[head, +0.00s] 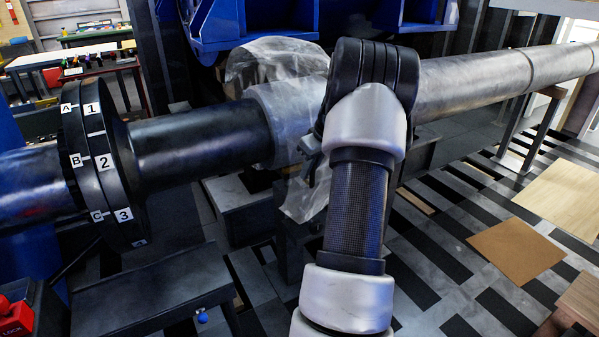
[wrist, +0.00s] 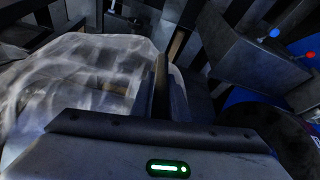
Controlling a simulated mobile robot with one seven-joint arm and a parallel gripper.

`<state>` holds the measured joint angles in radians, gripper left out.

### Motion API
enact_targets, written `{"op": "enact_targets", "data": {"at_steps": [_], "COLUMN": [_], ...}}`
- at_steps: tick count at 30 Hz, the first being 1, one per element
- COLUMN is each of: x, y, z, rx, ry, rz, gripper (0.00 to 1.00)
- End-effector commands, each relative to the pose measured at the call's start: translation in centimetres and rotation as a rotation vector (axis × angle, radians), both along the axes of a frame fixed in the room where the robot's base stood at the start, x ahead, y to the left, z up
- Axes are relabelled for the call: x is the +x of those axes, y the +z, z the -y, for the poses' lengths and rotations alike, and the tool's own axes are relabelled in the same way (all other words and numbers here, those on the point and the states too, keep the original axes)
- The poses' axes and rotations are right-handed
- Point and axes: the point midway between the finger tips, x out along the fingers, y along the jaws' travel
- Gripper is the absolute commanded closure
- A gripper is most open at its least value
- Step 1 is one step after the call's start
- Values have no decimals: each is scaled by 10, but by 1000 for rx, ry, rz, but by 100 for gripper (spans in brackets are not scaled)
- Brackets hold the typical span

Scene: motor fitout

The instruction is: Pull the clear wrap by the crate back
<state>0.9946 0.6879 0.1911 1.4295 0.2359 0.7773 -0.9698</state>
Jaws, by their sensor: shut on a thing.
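The clear wrap (head: 272,62) is a crumpled translucent sheet around the long shaft (head: 205,138), bunched above it and hanging below it, left of my forearm. In the wrist view the wrap (wrist: 75,80) fills the left side. My gripper (head: 312,160) is at the wrap's right part, beside the shaft, partly hidden by my arm. In the wrist view my gripper's fingers (wrist: 160,85) are together at the wrap's edge, shut on it; the pinched part is hard to see. I cannot tell which object is the crate; a grey block (head: 240,208) stands below the wrap.
A black flange (head: 103,165) with labels A, B, C and 1, 2, 3 is at the left. A dark bench (head: 150,290) and a red lock box (head: 15,318) are at lower left. Blue housing (head: 250,25) stands behind. The floor at right holds flat brown sheets (head: 516,250).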

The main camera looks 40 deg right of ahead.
Motion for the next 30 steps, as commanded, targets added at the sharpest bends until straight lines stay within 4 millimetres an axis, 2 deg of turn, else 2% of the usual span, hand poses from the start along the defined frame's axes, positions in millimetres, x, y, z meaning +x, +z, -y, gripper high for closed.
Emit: {"op": "enact_targets", "data": {"at_steps": [11, 12, 15, 25, 30], "x": [0, 0, 0, -1, -9], "y": [0, 0, 0, 3, 24], "z": [2, 2, 2, 2, 2], "rx": [-1, -1, -1, -1, -3], "ry": [0, 0, 0, 0, -1], "rz": [1, 1, 1, 1, 2], "gripper": [100, 81, 67, 67, 67]}}
